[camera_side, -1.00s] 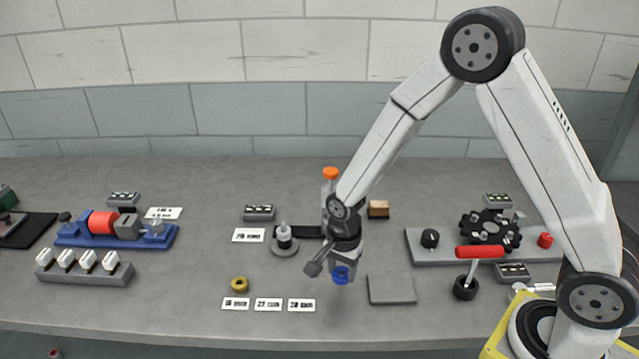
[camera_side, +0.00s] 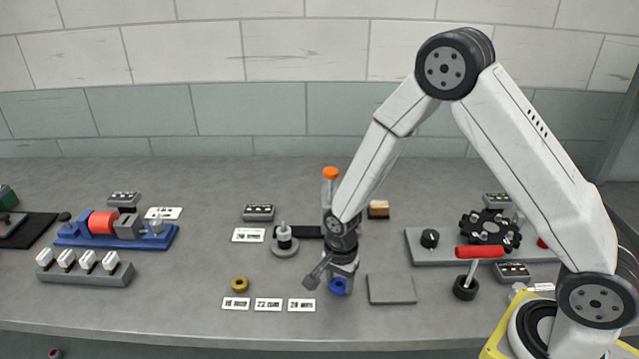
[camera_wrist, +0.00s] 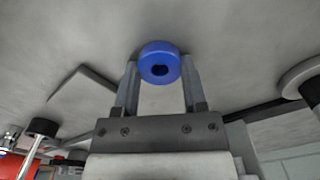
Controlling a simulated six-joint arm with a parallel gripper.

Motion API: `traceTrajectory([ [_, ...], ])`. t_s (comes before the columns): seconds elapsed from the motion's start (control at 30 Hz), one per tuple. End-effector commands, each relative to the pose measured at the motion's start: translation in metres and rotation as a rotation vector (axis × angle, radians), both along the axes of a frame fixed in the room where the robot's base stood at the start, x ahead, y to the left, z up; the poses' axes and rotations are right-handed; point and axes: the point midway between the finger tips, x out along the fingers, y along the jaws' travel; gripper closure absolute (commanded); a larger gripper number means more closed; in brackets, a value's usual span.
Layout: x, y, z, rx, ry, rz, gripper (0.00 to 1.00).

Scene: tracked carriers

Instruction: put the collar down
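The blue collar (camera_side: 338,286) is a short ring with a dark hole, low at the bench top in front of the post stand. It also shows in the wrist view (camera_wrist: 159,62), between the two fingertips. My gripper (camera_side: 339,278) points down and its fingers press on both sides of the collar; they flank it closely in the wrist view (camera_wrist: 160,75). The collar is at or just above the bench surface; I cannot tell whether it touches. A brass-coloured collar (camera_side: 240,284) lies on the bench to the left, above a row of labels.
Size labels (camera_side: 268,304) lie left of my gripper. A flat grey plate (camera_side: 391,289) lies close on its right. The post stand (camera_side: 285,241) is behind on the left. A red-handled lever (camera_side: 480,252) stands further right. The bench front between labels and plate is clear.

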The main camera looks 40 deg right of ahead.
Motion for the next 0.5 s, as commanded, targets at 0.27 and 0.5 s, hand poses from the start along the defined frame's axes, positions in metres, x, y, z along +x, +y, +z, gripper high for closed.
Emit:
traceTrajectory([
  [0.27, -0.0001, 0.0000, 0.0001, 0.000, 0.000, 0.000, 0.12],
  [0.5, 0.0000, 0.0000, 0.0018, 0.000, 0.000, 0.000, 0.12],
])
